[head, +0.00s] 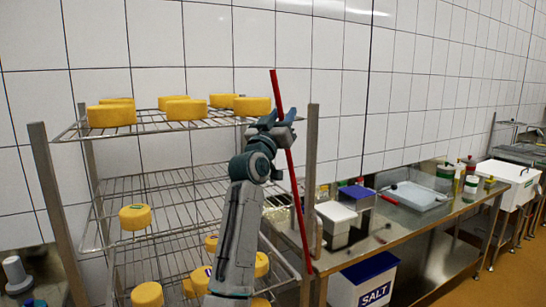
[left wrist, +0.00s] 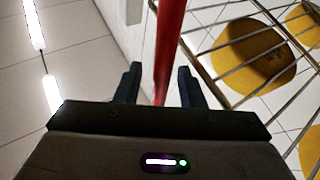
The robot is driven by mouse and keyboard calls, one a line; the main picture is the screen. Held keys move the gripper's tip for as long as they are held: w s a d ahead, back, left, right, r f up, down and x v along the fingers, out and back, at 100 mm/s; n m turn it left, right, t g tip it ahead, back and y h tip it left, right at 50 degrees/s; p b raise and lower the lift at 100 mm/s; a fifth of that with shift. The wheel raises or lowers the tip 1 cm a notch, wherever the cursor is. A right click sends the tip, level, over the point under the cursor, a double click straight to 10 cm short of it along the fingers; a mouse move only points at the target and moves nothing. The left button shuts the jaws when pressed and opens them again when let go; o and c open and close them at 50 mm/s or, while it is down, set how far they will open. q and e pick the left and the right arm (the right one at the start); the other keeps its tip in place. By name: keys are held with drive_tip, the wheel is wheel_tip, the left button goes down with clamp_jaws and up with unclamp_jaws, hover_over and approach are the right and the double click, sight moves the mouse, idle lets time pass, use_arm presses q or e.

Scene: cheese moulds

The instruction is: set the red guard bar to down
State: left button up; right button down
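The red guard bar (head: 292,170) stands nearly upright in front of the right post of the wire rack, its top leaning a little to the left. My left gripper (head: 275,122) is at the upper part of the bar. In the left wrist view the red bar (left wrist: 168,45) runs between the two fingers (left wrist: 158,85), with visible gaps beside it, so the gripper is open around it. My left arm hides part of the rack behind it. My right gripper is in neither view.
The wire rack (head: 160,190) holds several yellow cheeses on its shelves, close to my left arm. A steel counter (head: 400,222) with tubs and bottles stands to the right, with a salt bin (head: 366,280) below it. A tiled wall is behind.

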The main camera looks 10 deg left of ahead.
use_arm(q)
drive_tip(key=shift+w+d+r, duration=0.15)
drive_tip(key=shift+w+d, duration=0.1)
drive_tip(key=w+d+r+m+g+p, duration=0.1)
drive_tip(key=w+d+p, duration=0.3)
drive_tip(key=d, duration=0.1)
drive_tip(key=w+a+f+b+v, duration=0.1)
drive_tip(key=b+v, duration=0.5)
drive_tip(key=v, duration=0.6)
drive_tip(key=s+a+f+g+y, duration=0.1)
drive_tip(key=s+a+f+g, duration=0.1)
drive_tip(key=f, duration=1)
drive_tip(key=s+a+f+n+g+y, duration=0.1)
drive_tip(key=s+a+f+g, duration=0.1)
drive_tip(key=f, duration=1)
drive_tip(key=shift+s+a+f+g+y, duration=0.25)
drive_tip(key=shift+a+g, duration=0.25)
drive_tip(key=shift+a, duration=0.6)
